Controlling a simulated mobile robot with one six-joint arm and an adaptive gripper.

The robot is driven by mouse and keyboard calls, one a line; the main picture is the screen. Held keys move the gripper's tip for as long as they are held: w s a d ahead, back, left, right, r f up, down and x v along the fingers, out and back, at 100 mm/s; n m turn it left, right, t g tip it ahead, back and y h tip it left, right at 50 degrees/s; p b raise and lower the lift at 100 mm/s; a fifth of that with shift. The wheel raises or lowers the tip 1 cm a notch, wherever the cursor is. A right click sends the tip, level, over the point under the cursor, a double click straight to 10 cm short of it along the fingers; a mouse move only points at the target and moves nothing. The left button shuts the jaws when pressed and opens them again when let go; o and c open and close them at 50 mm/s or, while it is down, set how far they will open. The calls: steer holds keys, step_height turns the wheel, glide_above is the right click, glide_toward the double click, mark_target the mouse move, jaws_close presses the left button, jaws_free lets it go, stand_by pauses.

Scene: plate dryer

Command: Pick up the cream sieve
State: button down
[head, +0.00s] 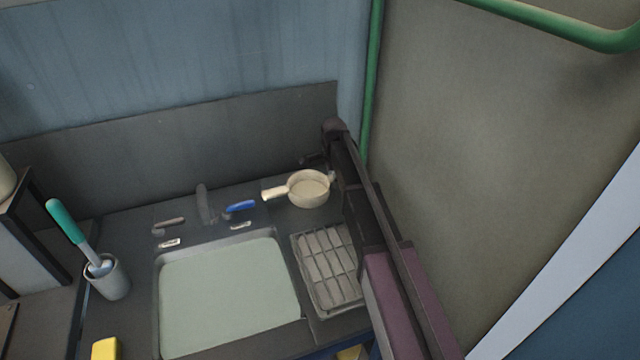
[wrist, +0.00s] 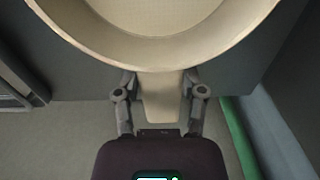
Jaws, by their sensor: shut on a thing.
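The cream sieve (head: 309,190) is a round bowl with a pale handle pointing left, at the back right of the counter in the head view. In the wrist view its wide rim (wrist: 150,57) and part of its mesh fill the top. My gripper (wrist: 160,82) is shut on a cream tab that sticks out from the rim, with one finger on each side. In the head view my gripper is at the sieve's right side, mostly hidden by my arm. I cannot tell whether the sieve touches the counter.
A grey slatted rack (head: 328,268) is just in front of the sieve. A sink (head: 228,295) with a blue-handled tap (head: 240,207) lies left. A cup with a green-handled brush (head: 107,280) stands far left. A green pipe (head: 371,85) and wall are close on the right.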

steer(key=shift+r, duration=0.15)
step_height(320, 180, up, 10)
steer(key=p, duration=1)
steer(key=shift+f, duration=0.2)
stand_by(0.7)
